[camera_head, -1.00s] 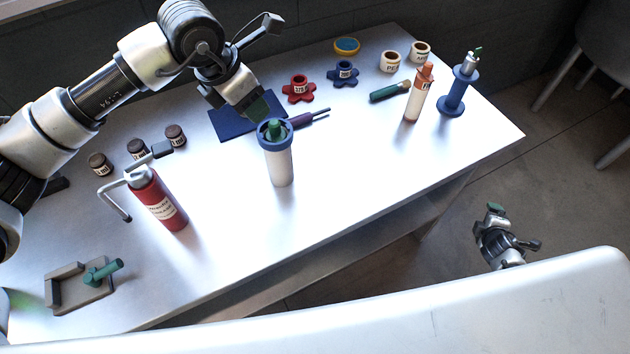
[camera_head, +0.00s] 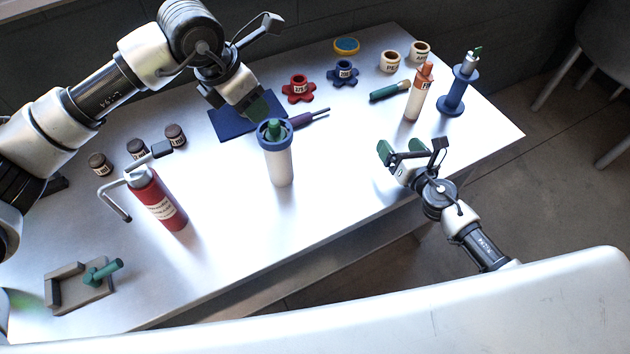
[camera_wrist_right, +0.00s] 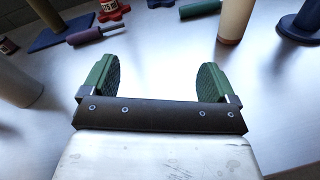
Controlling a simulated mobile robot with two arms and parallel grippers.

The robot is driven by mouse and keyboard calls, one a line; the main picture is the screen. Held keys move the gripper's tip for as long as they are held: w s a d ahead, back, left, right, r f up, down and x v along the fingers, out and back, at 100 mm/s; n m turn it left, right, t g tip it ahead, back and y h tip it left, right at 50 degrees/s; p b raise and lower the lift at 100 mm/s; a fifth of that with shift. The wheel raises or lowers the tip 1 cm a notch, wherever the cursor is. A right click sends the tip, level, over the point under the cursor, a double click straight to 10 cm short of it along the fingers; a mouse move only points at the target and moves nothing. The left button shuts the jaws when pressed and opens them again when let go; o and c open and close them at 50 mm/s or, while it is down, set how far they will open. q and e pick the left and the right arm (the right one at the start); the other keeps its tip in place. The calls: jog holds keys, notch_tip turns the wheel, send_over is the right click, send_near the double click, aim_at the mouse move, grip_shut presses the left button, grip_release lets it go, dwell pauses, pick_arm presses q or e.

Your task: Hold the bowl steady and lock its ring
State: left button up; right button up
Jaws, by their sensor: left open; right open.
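The likely bowl is a white upright cylinder (camera_head: 280,168) standing mid-table, with a blue ring (camera_head: 262,137) around its top and a green piece (camera_head: 275,128) in the middle. In the right wrist view, a pale cylinder (camera_wrist_right: 15,85) at the left edge is probably the same body. My left gripper (camera_head: 256,108) is open just behind the ring; its near pad shows, and whether it touches is unclear. My right gripper (camera_head: 397,153) is open and empty over the table's front right part, apart from the cylinder. Its two green pads show in the right wrist view (camera_wrist_right: 155,82).
A red bottle (camera_head: 160,200) with a bent handle stands left of the cylinder. An orange-topped cylinder (camera_head: 413,105) and blue stand (camera_head: 450,105) are behind my right gripper. A blue mat (camera_head: 230,127) lies behind. The table between cylinder and right gripper is clear.

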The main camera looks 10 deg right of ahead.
aim_at(286, 160)
jog(key=s+a+n+y, duration=0.1)
jog(key=a, duration=0.2)
jog(key=s+a+n+y, duration=0.1)
jog(key=a, duration=0.3)
jog(key=s+a+r+n+y, duration=0.1)
jog(key=a, duration=0.2)
jog(key=shift+a+n, duration=0.2)
jog(key=shift+n, duration=0.1)
jog(key=s+a+n+y, duration=0.1)
jog(key=s+a, duration=0.1)
jog(key=a, duration=0.1)
jog(key=s+a+r+n+g+y, duration=0.1)
jog(key=a+n, duration=0.1)
jog(key=a, duration=0.2)
jog(key=s+a+r+n+y, duration=0.1)
jog(key=s+a+y, duration=0.1)
jog(key=a, duration=0.2)
jog(key=shift+s+a+r, duration=0.15)
jog(key=shift+s+r, duration=0.1)
jog(key=shift+s, duration=0.05)
jog(key=shift+w+a+r, duration=0.1)
jog(key=shift+w+a, duration=0.25)
jog(key=shift+a, duration=0.05)
jog(key=x, duration=0.9)
jog(key=shift+w+a, duration=0.25)
jog(key=shift+f, duration=0.2)
jog(key=c, duration=1.2)
